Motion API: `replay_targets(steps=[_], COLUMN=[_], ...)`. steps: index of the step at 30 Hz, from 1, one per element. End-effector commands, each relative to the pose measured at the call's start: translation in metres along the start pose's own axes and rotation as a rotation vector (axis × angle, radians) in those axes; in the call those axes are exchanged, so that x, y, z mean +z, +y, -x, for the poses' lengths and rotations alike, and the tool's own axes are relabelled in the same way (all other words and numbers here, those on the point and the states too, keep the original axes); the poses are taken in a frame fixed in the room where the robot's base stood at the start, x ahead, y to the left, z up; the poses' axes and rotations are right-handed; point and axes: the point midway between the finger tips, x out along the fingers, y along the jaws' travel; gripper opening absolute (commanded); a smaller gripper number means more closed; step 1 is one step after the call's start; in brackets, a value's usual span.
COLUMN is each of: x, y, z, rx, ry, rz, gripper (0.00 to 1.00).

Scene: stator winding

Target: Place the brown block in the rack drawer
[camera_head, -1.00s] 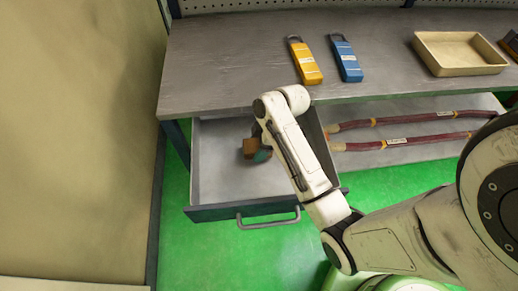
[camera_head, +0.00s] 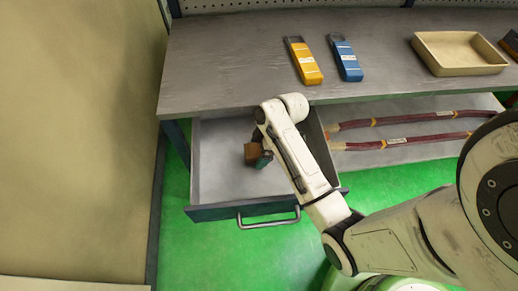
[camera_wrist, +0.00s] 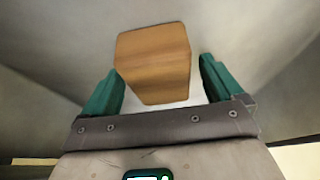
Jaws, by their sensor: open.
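The brown block (camera_head: 252,153) shows inside the open rack drawer (camera_head: 215,180), near its middle. In the wrist view the brown block (camera_wrist: 153,62) is between and slightly beyond my two green fingertips, with a visible gap on either side. My gripper (camera_wrist: 158,82) is open. In the head view my gripper (camera_head: 262,158) reaches down into the drawer next to the block, and my arm hides part of it. Whether the block rests on the drawer floor cannot be told.
The workbench top (camera_head: 220,60) is above and behind the drawer. It bears a yellow device (camera_head: 304,62), a blue device (camera_head: 346,60) and a beige tray (camera_head: 458,55). Dark red cables (camera_head: 410,130) lie on the shelf to the right. A beige wall (camera_head: 75,140) stands on the left.

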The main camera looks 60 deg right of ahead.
Motion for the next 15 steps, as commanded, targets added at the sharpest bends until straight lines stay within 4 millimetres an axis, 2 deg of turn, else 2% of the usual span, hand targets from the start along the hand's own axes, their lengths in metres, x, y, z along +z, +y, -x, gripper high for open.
replay_targets(steps=[7, 11, 15], x=[-0.001, -0.002, -0.002], y=[0.0, 0.001, 0.001], z=[0.009, 0.03, 0.06], rx=[0.001, 0.004, 0.005], ry=[0.0, 0.001, 0.002], rz=[0.0, 0.0, 0.001], gripper=[0.94, 0.94, 0.94])
